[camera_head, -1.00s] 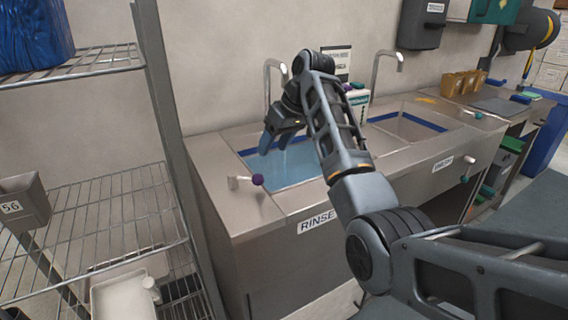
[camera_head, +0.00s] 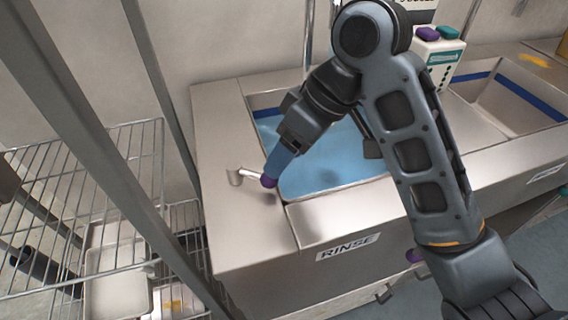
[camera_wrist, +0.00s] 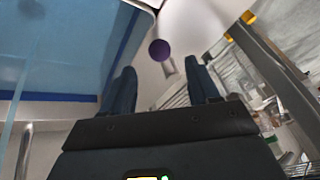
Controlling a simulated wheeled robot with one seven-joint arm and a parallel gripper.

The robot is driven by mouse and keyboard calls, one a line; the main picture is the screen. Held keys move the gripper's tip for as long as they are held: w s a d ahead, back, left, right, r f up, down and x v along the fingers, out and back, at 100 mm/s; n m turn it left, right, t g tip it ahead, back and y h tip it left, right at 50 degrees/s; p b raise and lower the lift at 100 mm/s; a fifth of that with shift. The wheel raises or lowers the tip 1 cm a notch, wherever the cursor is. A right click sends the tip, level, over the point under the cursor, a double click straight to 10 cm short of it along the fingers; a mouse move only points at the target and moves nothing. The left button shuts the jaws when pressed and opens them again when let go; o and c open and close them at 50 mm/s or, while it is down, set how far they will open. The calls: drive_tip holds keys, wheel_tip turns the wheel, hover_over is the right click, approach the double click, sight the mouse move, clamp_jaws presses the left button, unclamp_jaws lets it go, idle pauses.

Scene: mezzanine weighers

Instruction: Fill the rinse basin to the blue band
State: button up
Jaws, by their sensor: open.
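The rinse basin (camera_head: 345,214), labelled RINSE, holds light blue water (camera_head: 330,165). A dark blue band (camera_head: 268,112) shows on its back wall, just above the water in the head view. A tap lever (camera_head: 245,174) with a purple knob (camera_head: 268,181) sits on the counter left of the basin. My gripper (camera_head: 274,170) points down at the knob. In the wrist view the purple knob (camera_wrist: 160,49) appears between the fingertips of my open gripper (camera_wrist: 160,68), slightly beyond them. Whether they touch it is unclear. My arm hides part of the basin.
A second basin (camera_head: 505,95) with a blue band lies to the right. A white dispenser (camera_head: 440,62) stands behind the basins. A wire rack (camera_head: 90,180) with an upright post stands close on the left. A tap pipe (camera_head: 308,35) rises behind the rinse basin.

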sight(254, 175)
drive_tip(key=shift+b+x, duration=0.4)
drive_tip(key=shift+x, duration=2.7)
clamp_jaws()
